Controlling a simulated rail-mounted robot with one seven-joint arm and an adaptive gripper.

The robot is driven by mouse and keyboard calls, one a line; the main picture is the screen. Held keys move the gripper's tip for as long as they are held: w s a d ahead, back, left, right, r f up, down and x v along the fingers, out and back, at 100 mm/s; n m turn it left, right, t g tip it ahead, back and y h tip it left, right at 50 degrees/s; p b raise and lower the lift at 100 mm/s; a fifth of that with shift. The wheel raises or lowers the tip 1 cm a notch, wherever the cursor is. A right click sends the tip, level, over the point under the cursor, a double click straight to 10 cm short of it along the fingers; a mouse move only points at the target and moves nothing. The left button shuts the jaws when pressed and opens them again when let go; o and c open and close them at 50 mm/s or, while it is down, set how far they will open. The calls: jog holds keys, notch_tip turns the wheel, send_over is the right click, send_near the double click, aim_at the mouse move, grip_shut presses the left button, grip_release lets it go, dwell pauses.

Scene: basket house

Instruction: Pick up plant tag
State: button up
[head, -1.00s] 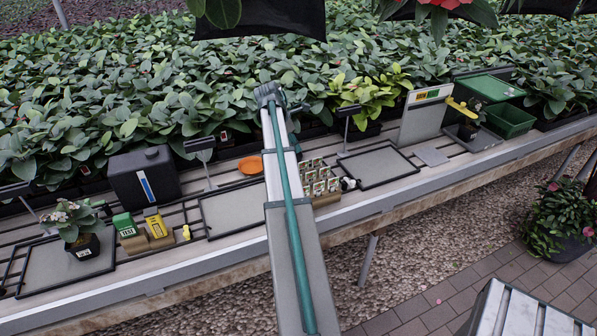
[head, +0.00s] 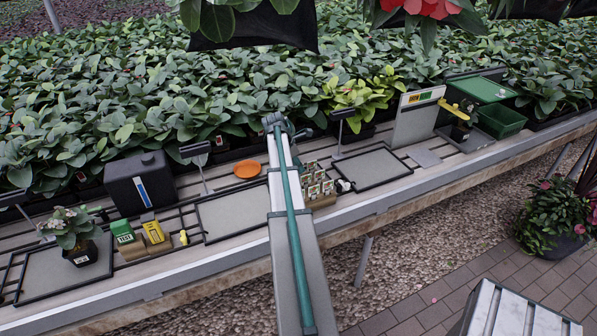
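Several small upright plant tags (head: 313,184) with picture fronts stand in rows in a brown holder (head: 322,201) on the bench, just right of my arm. Which single tag is meant cannot be told. My arm reaches up the middle of the head view, and its bend lies above and left of the holder. My gripper does not show; it is probably hidden behind the arm. The left edge of the holder lies close to the arm's outline in the picture.
Framed mats lie left (head: 235,214) and right (head: 375,167) of the holder. An orange dish (head: 248,169) lies behind. A green crate (head: 501,121) is right.

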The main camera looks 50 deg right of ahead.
jog(key=shift+d+f, duration=0.2)
jog(key=shift+f, duration=0.35)
grip_shut()
